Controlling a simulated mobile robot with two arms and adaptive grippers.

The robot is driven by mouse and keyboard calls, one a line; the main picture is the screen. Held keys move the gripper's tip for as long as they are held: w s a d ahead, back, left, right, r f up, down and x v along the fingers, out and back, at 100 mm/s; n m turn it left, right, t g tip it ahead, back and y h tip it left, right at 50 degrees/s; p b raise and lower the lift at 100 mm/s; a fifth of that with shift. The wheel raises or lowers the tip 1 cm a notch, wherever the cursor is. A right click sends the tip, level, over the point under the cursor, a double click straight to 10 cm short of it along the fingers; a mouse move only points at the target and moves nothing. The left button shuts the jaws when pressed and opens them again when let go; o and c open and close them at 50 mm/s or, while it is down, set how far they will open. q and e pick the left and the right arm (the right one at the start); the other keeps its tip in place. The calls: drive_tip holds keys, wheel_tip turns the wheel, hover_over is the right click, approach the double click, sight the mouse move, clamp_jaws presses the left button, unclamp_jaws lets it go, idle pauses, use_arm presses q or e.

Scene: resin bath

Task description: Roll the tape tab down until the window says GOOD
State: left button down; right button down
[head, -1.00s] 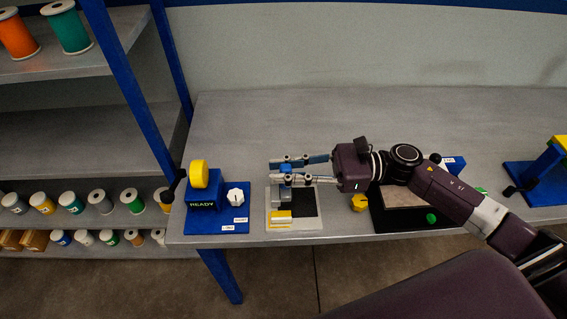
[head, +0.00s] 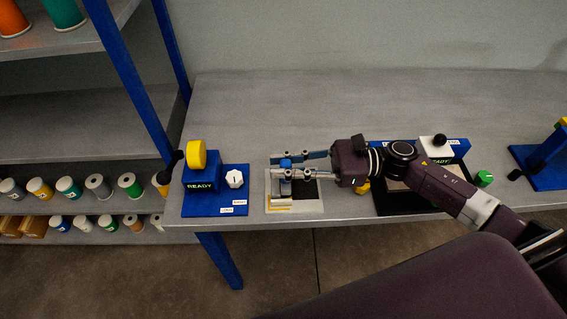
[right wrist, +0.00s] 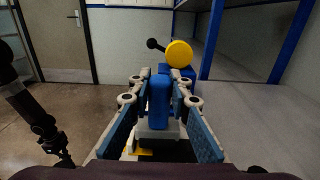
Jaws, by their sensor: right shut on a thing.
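A pale plate (head: 314,207) with a dark pad (head: 304,190) lies near the bench's front edge. My right gripper (head: 280,165) is shut on the blue handle (head: 285,163) of a grey-footed tool. In the right wrist view the blue handle (right wrist: 160,100) stands upright between the fingers above its pale foot (right wrist: 158,133). A yellow strip (right wrist: 145,152) shows under the foot, mostly hidden; I cannot tell whether they touch. A window on the blue box (head: 200,187) reads READY. My left gripper (right wrist: 58,147) seems to hang at the lower left of the right wrist view, too dark to judge.
The blue box carries a yellow disc (head: 196,154) and a dark crank; a white knob (head: 234,179) is beside it. Right of the plate, my right arm partly covers a black-framed station with a green-lettered window (head: 440,161). The bench behind is clear.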

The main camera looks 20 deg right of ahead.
drive_tip(key=shift+f+b, duration=0.3)
drive_tip(key=shift+b, duration=0.15)
idle(0.7)
drive_tip(key=shift+a, duration=0.2)
drive_tip(key=shift+x, duration=1)
drive_tip(key=shift+d+b, duration=0.1)
drive_tip(key=shift+b, duration=0.2)
drive_tip(key=shift+b+v, duration=0.5)
drive_tip(key=shift+v, duration=0.6)
drive_tip(key=shift+w, duration=0.1)
drive_tip(key=shift+x, duration=1.2)
